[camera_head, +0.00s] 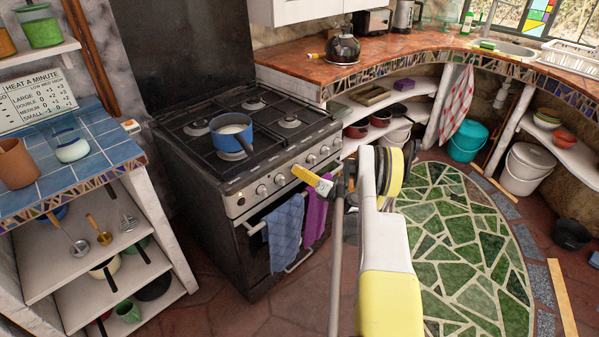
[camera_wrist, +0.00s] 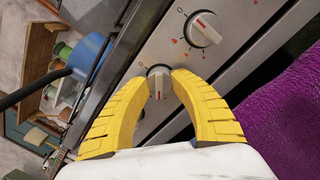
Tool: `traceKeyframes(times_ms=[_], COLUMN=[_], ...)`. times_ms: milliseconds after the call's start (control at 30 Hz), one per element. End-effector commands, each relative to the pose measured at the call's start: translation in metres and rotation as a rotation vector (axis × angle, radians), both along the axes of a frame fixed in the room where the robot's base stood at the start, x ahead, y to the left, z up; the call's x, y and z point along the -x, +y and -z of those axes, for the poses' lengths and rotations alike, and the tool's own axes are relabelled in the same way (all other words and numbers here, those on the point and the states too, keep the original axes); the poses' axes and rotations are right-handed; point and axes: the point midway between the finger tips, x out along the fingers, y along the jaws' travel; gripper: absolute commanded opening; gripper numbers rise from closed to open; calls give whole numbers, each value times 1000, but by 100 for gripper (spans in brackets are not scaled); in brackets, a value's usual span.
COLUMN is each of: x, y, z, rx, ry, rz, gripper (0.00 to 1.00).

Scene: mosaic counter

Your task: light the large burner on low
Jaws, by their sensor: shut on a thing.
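The black gas stove (camera_head: 190,200) has four burners and a row of silver knobs along its sloping front panel. A blue saucepan (camera_head: 232,143) with pale contents stands on the front left burner; its blue side also shows in the wrist view (camera_wrist: 88,55). My gripper (camera_head: 300,172) reaches the front panel. In the wrist view its yellow fingers (camera_wrist: 158,84) are shut around a small silver knob (camera_wrist: 158,82) with a red mark. A neighbouring knob (camera_wrist: 203,30) with red marks beside it is free. I cannot see any flame.
A sign (camera_head: 35,100) headed "HEAT A MINUTE" leans on the blue-tiled counter (camera_head: 90,165) at left. A blue towel (camera_head: 284,232) and a purple towel (camera_head: 316,220) hang on the oven rail below my gripper. A kettle (camera_head: 343,48) stands on the back counter.

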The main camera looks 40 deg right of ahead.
Motion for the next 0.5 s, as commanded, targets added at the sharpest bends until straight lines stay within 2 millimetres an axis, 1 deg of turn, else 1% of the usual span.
traceKeyframes(times_ms=[200,500], x=[-1,-1], y=[1,0], z=[0,0], rx=[133,228], ry=[-10,-18], rz=[-2,-1], gripper=[0,0])
